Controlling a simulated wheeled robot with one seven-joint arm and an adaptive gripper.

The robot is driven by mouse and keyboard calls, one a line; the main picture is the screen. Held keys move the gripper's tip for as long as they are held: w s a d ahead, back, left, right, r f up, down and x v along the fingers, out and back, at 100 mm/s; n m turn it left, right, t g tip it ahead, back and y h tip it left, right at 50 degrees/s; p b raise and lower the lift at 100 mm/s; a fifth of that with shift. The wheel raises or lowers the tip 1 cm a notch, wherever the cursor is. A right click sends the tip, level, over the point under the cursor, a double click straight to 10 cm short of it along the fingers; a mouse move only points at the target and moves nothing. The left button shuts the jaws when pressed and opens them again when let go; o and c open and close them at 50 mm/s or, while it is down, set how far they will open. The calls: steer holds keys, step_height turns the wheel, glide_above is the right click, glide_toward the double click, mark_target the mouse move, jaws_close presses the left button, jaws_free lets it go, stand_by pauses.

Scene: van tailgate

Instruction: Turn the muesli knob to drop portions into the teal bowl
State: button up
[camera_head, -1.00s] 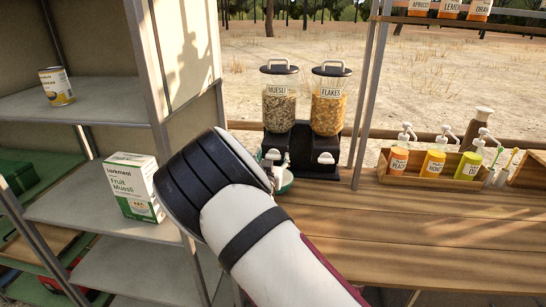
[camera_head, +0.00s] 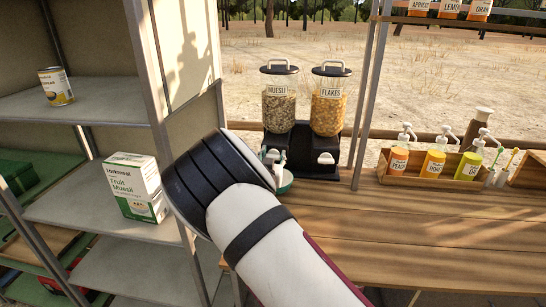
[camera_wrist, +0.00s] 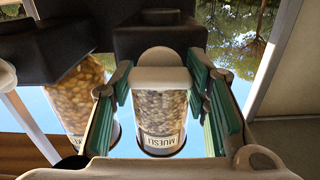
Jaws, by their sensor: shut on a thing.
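The muesli dispenser (camera_head: 279,105) stands on the wooden counter, left of the flakes dispenser. Its clear jar, labelled MUESLI, also shows upside down in the wrist view (camera_wrist: 158,108). My gripper (camera_wrist: 160,76) has its teal fingers on both sides of the pale muesli knob (camera_wrist: 160,77) and is shut on it. In the head view my wrist hides most of the gripper, with the knob partly behind it.
The flakes dispenser (camera_head: 327,106) stands close on the right with its own pale knob (camera_head: 325,158). A wooden tray (camera_head: 430,180) of pump bottles is farther right. A metal shelf with a muesli box (camera_head: 137,188) is left of my arm. The counter's front right is clear.

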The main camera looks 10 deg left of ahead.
steer(key=m, duration=0.2)
steer(key=m+b, duration=0.1)
steer(key=m, duration=0.2)
steer(key=shift+w+d, duration=0.1)
steer(key=shift+d, duration=0.1)
steer(key=m+b, duration=0.2)
steer(key=m, duration=0.2)
steer(key=shift+f, duration=0.15)
steer(key=m+b, duration=0.4)
steer(key=m, duration=0.1)
steer(key=shift+d+f+m, duration=0.1)
steer(key=shift+f+m, duration=0.05)
steer(key=shift+m, duration=0.25)
steer(key=shift+m+b, duration=1.3)
steer(key=shift+b, duration=0.25)
steer(key=o, duration=1.2)
steer(key=shift+c, duration=0.2)
